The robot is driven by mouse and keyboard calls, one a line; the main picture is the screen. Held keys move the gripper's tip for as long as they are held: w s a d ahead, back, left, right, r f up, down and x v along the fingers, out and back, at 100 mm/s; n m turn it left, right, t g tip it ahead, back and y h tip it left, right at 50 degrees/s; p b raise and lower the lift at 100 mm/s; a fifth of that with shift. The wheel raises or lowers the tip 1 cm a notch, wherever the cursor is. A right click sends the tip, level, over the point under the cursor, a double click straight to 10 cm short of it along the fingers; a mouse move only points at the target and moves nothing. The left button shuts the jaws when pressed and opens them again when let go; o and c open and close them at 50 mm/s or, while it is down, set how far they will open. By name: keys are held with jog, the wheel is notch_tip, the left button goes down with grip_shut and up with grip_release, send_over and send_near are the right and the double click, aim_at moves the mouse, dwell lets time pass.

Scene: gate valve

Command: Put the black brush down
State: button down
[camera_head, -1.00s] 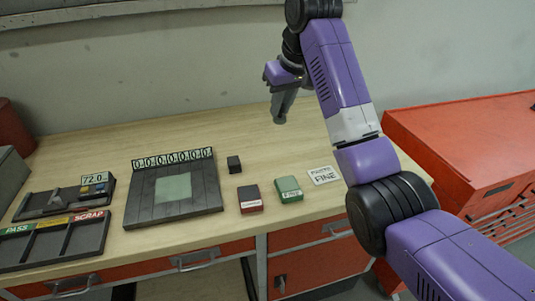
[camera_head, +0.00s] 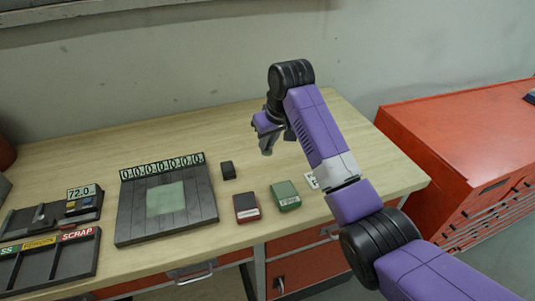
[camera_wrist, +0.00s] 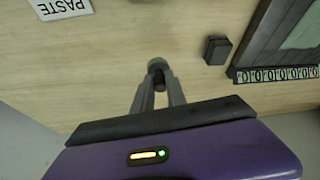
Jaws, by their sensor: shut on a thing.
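My gripper (camera_head: 267,150) is over the back right part of the wooden table, low and pointing down. In the wrist view its two fingers (camera_wrist: 158,68) are closed around a small dark piece, the black brush (camera_wrist: 159,82). Only a short part of the brush shows between the fingers; the rest is hidden. In the head view I cannot make the brush out from the dark fingers. I cannot tell whether it touches the table (camera_head: 330,120).
A small black block (camera_head: 228,170) stands left of my gripper. A red box (camera_head: 246,207), a green box (camera_head: 285,196) and a white label card (camera_head: 311,180) lie in front. A dark plate with counters (camera_head: 140,215) and sorting tray (camera_head: 50,262) are left. Bare wood surrounds the gripper.

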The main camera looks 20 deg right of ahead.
aim_at(269, 153)
jog(key=shift+f+p, duration=0.35)
jog(key=shift+f, duration=2.65)
jog(key=shift+f, duration=0.15)
jog(key=c, duration=1.3)
grip_release()
jog(key=shift+c, duration=0.2)
jog(key=b+v, duration=0.1)
jog(key=v, duration=1.1)
